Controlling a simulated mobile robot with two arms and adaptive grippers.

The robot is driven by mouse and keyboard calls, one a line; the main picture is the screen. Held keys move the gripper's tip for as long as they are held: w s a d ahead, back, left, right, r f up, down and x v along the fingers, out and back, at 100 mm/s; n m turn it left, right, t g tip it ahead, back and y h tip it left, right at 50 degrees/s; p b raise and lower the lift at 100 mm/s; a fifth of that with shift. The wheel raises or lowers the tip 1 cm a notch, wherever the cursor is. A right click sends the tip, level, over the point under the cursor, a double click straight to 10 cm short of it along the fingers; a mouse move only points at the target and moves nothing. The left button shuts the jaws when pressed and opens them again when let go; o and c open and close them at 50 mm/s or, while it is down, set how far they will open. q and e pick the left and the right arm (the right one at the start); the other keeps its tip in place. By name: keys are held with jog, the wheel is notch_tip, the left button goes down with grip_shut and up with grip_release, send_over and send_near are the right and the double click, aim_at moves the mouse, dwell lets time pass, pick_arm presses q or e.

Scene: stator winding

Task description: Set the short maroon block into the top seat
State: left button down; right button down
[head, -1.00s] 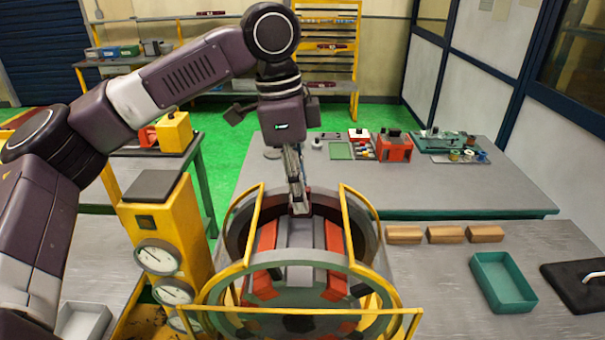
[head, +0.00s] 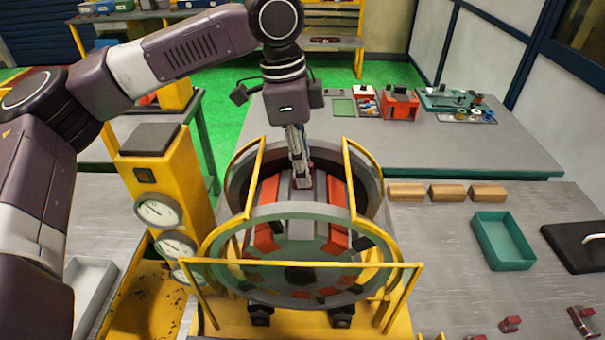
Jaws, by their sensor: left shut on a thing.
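The stator drum, with a green-grey front ring (head: 262,211) and red coils, stands in a yellow frame at the centre. The top seat (head: 300,228) is the grey strip on top between two red coils. My left gripper (head: 302,178) points down over the rear part of that strip. It is shut on a small maroon block (head: 304,183), mostly covered by the fingers. The block is at or just above the strip; I cannot tell whether it touches. My right gripper is not in view.
Yellow frame bars (head: 352,175) rise on both sides of the gripper. A gauge post (head: 165,180) stands left. Wooden blocks (head: 447,194), a green tray (head: 478,252) and maroon pieces (head: 510,324) lie on the right table. The grey bench behind has free room in front.

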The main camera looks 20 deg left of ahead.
pick_arm(q)
jog(key=shift+f+b, duration=0.35)
jog(key=shift+f, duration=1)
jog(key=shift+f, duration=0.25)
jog(key=c, duration=1.6)
grip_release()
jog(key=shift+f, duration=0.1)
jog(key=r, duration=0.4)
jog(key=a+r, duration=0.1)
jog(key=r, duration=0.7)
jog(key=shift+s+a, duration=0.25)
jog(key=shift+a, duration=0.1)
